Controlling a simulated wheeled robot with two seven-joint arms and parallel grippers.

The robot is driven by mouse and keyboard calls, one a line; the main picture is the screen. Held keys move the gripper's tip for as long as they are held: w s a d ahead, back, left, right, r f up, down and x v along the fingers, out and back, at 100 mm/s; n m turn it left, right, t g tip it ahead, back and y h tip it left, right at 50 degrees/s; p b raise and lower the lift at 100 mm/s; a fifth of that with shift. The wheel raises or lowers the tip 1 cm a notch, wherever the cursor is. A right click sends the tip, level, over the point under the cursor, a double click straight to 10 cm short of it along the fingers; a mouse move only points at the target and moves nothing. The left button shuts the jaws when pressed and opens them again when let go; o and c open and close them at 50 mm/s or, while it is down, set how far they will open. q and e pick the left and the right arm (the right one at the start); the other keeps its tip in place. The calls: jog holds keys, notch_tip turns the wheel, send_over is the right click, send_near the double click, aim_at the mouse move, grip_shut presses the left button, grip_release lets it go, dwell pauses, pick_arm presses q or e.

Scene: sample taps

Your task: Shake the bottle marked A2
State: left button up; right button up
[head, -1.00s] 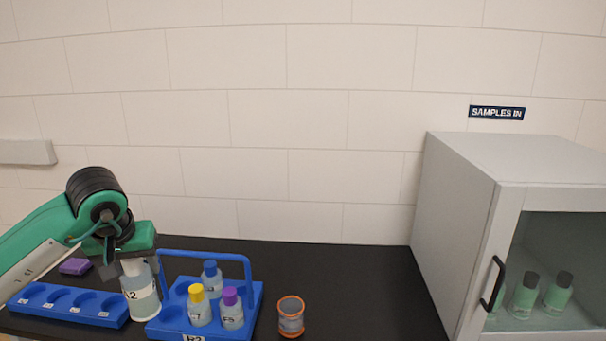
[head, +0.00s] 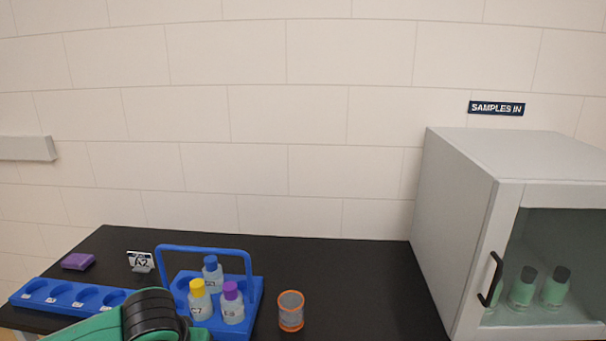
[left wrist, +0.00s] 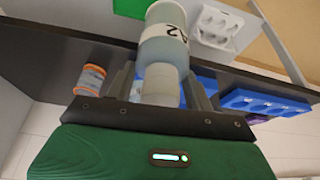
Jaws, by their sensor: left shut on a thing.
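The bottle marked A2 (left wrist: 165,42) is translucent with a pale label band and shows at the top middle of the left wrist view. My left gripper (left wrist: 165,85) is shut on it at its narrower end, with one finger on each side. In the head view only part of my left arm shows at the bottom edge; the gripper and the bottle are out of sight there. My right gripper is in neither view.
A blue carrier (head: 257,297) with a tall handle holds bottles with yellow, purple and blue caps. A blue slotted rack (head: 30,302) is at left, with a purple block (head: 78,261) behind. An orange-rimmed jar (head: 291,310) stands right of the carrier. A grey cabinet (head: 460,220) holds green bottles.

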pick_arm(q)
jog(key=r, duration=0.6)
jog(key=shift+w+a+r, duration=0.2)
jog(key=shift+w+r, duration=0.05)
jog(key=shift+r, duration=0.15)
jog(key=shift+s+d+r, duration=0.15)
jog(key=shift+d+r, duration=0.05)
jog(key=shift+r, duration=0.05)
notch_tip(320, 180, down, 7)
jog(key=shift+s+r, duration=0.15)
jog(key=shift+r, duration=0.05)
jog(key=shift+a, duration=0.1)
jog(key=r, duration=0.6)
jog(key=shift+w+r, duration=0.25)
jog(key=shift+s+f, duration=0.15)
jog(key=shift+f, duration=0.05)
notch_tip(320, 180, down, 6)
jog(key=shift+s+f, duration=0.1)
jog(key=shift+f, duration=0.15)
